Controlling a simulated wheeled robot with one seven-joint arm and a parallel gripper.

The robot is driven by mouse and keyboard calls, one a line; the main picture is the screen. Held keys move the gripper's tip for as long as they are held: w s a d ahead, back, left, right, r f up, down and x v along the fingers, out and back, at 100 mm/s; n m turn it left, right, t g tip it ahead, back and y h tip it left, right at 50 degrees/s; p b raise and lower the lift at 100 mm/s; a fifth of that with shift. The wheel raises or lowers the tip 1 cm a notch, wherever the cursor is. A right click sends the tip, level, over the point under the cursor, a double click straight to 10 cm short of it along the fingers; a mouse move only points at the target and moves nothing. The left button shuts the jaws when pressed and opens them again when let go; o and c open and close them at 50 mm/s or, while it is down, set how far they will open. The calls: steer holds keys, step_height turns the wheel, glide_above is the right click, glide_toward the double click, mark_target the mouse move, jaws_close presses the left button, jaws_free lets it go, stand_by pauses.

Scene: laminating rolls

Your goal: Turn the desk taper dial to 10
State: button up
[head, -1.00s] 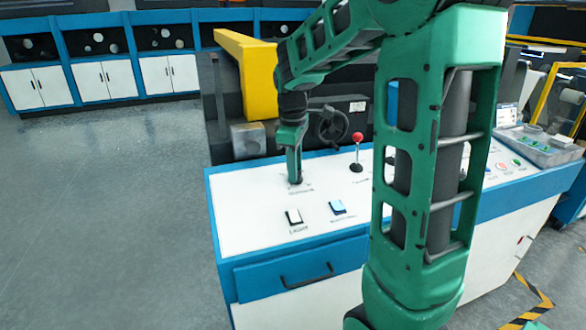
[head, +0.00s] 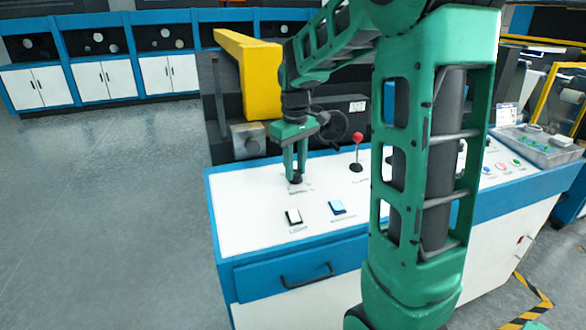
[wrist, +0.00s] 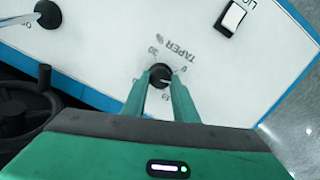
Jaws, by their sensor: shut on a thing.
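The taper dial (wrist: 159,70) is a small black round knob on the white desk top, beside the printed word TAPER % and a ring of numbers, upside down in the wrist view. My gripper (wrist: 160,80) is shut on the dial, one green finger on each side. A small light mark shows on the knob's lower right, but I cannot tell for sure which number it points to. Some numbers are partly hidden by the fingers. In the head view my gripper (head: 295,178) stands upright over the dial at the desk's back left.
A red-knobbed lever (head: 357,150) stands right of the dial. A black handwheel (head: 333,128) is behind it. Two rocker switches, one white-topped (head: 293,216) and one blue (head: 337,207), lie in front. A yellow beam (head: 250,80) rises behind my gripper.

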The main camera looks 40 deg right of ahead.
mark_target(299, 173)
steer(key=m, duration=0.5)
steer(key=shift+d+m+y, duration=0.15)
steer(key=shift+m+y, duration=0.15)
steer(key=m, duration=0.5)
steer(key=shift+d, duration=0.1)
steer(key=shift+m, duration=0.4)
steer(key=o, duration=1.1)
steer(key=shift+c, duration=0.2)
steer(key=shift+r, duration=0.1)
step_height(299, 173, up, 10)
steer(key=s, duration=0.1)
steer(key=shift+r, duration=0.25)
steer(key=shift+d, duration=0.1)
